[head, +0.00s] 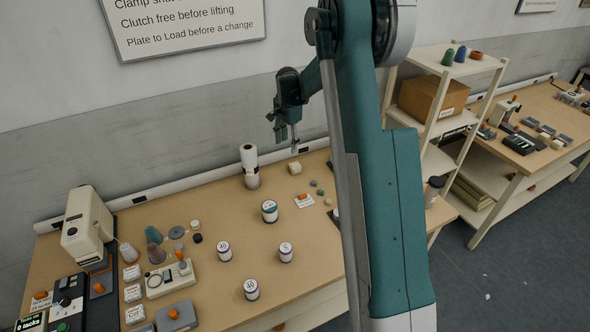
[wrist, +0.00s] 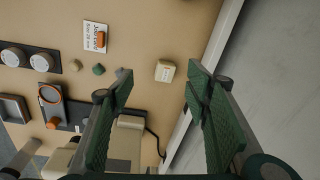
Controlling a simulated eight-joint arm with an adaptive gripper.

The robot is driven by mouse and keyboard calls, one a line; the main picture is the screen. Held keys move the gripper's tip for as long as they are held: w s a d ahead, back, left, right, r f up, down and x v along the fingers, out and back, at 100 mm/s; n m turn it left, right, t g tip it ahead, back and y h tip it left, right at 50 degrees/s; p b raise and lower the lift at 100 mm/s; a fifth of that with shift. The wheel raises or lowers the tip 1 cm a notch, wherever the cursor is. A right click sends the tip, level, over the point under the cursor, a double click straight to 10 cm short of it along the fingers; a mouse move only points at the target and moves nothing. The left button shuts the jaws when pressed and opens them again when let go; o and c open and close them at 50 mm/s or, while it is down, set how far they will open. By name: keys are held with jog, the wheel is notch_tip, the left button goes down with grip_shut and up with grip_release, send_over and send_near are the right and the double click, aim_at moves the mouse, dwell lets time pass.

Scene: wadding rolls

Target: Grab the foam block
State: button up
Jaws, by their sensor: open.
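The foam block appears to be the small cream block (head: 295,168) on the table near the wall, right of an upright white roll. No finger touches the block.
The white roll (head: 249,166) stands left of the block. A long white tube (head: 180,186) runs along the wall. Several labelled tubs, including one with a green top (head: 269,211), stand nearer the front.

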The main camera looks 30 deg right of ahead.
aim_at(294, 165)
jog(key=w+d+f, duration=0.1)
jog(key=f, duration=0.2)
jog(key=w+d+f+m, duration=0.1)
jog(key=d+f, duration=0.1)
jog(key=f, duration=0.2)
jog(key=w+d+f+m+g, duration=0.1)
jog(key=w+f, duration=0.1)
jog(key=f, duration=0.2)
jog(key=shift+d, duration=0.3)
jog(key=shift+f, duration=1.3)
jog(key=shift+w+f, duration=0.15)
jog(key=shift+f, duration=2.45)
jog(key=c, duration=0.8)
